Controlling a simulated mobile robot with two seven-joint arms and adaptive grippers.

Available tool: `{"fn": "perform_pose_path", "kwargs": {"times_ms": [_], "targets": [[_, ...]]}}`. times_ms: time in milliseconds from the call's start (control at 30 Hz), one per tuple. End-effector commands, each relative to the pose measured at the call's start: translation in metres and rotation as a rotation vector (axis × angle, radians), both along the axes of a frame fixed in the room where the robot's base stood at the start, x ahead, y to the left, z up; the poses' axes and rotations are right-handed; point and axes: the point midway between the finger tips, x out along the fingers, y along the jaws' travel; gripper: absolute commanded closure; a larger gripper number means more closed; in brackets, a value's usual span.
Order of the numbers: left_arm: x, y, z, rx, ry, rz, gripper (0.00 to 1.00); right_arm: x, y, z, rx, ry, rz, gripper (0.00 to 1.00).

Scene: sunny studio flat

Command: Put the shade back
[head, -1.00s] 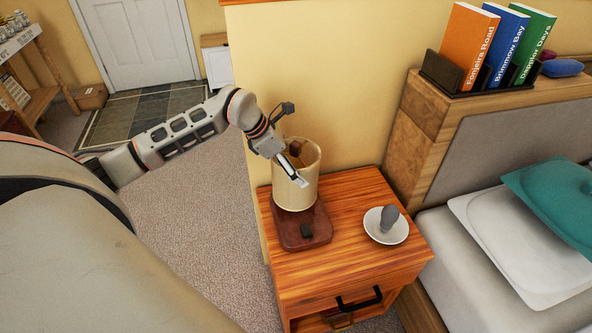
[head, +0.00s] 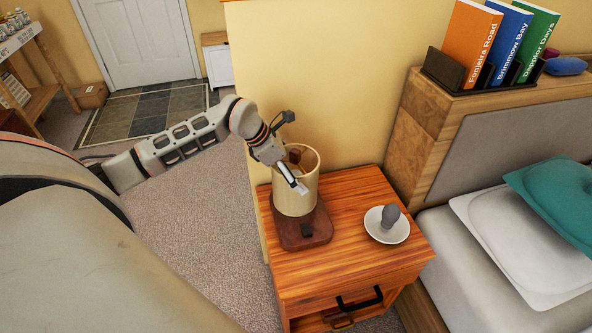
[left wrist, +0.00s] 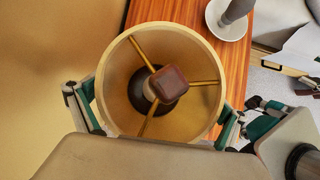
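The cream lamp shade (head: 295,190) is upright over the brown wooden lamp base (head: 316,236) on the nightstand. In the left wrist view I look down into the shade (left wrist: 116,70), between the fingers of the left gripper (left wrist: 160,115). Three spokes meet at a dark red block (left wrist: 172,82), with a dark round part below it. The shade hides where it meets the base. Parts of what looks like my right gripper show at that view's right edge; its fingers are unclear.
A white saucer (head: 374,234) with a grey bulb (head: 390,216) stands on the nightstand (head: 350,260), right of the lamp. The wall is close behind the lamp. The bed (head: 490,270) and its headboard with several books are on the right. Open carpet lies left.

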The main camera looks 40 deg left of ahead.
Motion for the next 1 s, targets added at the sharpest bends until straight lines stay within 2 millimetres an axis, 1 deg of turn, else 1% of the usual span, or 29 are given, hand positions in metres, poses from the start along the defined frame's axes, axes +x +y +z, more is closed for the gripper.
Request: {"fn": "perform_pose_path", "kwargs": {"times_ms": [133,267,367,500,700,800,1000], "targets": [[0.000,0.000,0.003,-0.001,-0.001,0.000,0.00,0.003,-0.001,0.003,0.000,-0.007,-0.001,0.33],[-0.001,0.002,0.016,0.001,-0.004,0.001,0.00,0.005,0.000,0.010,0.004,-0.013,-0.002,0.33],[-0.009,0.009,0.029,0.005,-0.003,0.000,0.00,0.006,0.000,0.010,0.006,-0.014,-0.003,0.33],[-0.021,0.020,0.055,0.006,-0.003,-0.001,0.00,0.004,0.000,0.009,0.006,-0.009,-0.003,0.33],[-0.038,0.034,0.087,0.005,-0.001,0.000,0.00,-0.001,0.001,0.005,0.008,0.004,-0.002,0.33],[-0.044,0.038,0.098,0.004,0.001,0.000,0.00,-0.003,0.002,0.005,0.010,0.006,-0.001,0.33],[-0.050,0.042,0.109,0.000,0.002,0.000,0.00,-0.005,0.003,0.005,0.011,0.009,-0.001,0.33]]}}
